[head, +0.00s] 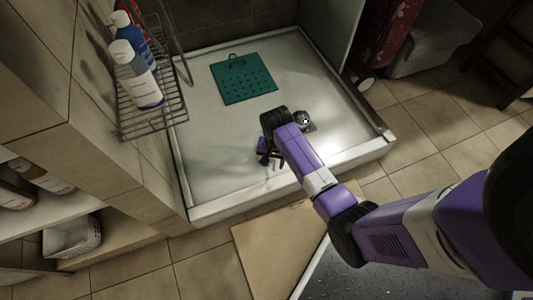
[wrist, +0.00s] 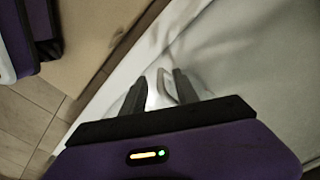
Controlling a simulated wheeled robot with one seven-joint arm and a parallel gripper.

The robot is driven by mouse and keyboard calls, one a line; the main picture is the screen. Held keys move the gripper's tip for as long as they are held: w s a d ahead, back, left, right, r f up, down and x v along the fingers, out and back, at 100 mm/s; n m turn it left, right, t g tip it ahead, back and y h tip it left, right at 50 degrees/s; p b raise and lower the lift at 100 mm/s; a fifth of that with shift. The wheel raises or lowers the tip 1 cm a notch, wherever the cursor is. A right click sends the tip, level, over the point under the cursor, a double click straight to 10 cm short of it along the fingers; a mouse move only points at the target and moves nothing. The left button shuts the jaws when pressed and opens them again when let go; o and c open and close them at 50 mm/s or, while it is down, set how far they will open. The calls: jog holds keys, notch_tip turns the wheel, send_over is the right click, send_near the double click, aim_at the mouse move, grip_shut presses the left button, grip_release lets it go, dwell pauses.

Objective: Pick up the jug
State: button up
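A pale, whitish jug (wrist: 153,92) shows in the wrist view, with what looks like a loop handle toward its right side. It is partly hidden behind my gripper (wrist: 158,76), whose two dark fingers stand apart on either side of it. I see no finger closed on the jug; how deep it sits between them I cannot tell. In the head view my gripper (head: 270,160) points down over the front part of the white shower tray (head: 215,160). The jug cannot be made out clearly there, behind the gripper and arm.
A wire rack (head: 155,115) with bottles (head: 135,75) hangs at left. A tan mat (head: 275,250) lies in front of the tray's raised rim.

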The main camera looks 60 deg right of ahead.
aim_at(274, 167)
notch_tip(274, 167, down, 4)
jog(key=shift+f+b, duration=0.1)
jog(key=shift+b, duration=1.1)
grip_shut()
dwell(0.4)
